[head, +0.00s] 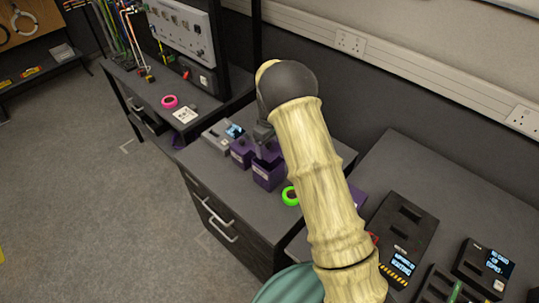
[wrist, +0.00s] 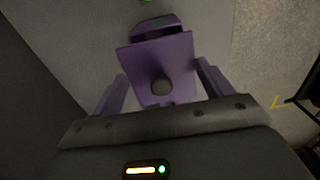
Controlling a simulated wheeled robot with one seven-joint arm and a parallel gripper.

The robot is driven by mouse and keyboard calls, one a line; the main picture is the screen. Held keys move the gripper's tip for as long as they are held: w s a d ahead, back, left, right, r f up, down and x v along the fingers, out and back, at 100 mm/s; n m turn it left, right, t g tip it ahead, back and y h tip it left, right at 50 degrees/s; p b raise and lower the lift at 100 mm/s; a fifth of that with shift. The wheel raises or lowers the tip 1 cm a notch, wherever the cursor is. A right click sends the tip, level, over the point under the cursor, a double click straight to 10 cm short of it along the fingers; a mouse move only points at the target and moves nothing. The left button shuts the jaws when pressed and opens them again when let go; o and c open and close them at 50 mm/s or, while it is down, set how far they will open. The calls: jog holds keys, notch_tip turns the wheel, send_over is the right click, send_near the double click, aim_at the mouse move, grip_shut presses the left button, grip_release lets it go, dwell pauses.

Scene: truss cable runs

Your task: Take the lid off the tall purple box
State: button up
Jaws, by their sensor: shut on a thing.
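The tall purple box (head: 267,174) with a pale label stands on the dark desk, below my gripper (head: 265,134) in the head view. In the wrist view, its flat purple lid (wrist: 155,58) with a round dark knob (wrist: 161,86) lies between the two fingers of my gripper (wrist: 161,73). My gripper is shut on the lid, with the fingers at its two sides. My arm and gripper hide part of the box top in the head view. I cannot tell whether the lid is clear of the box.
Another purple box (head: 241,152) stands close to the left. A grey device with a blue screen (head: 235,131) is behind it. A green ring (head: 290,196) lies to the right. A black device (head: 401,239) is on the right desk. Grey floor lies open at left.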

aim_at(270, 144)
jog(key=shift+r+b, duration=0.4)
jog(key=shift+r, duration=1.75)
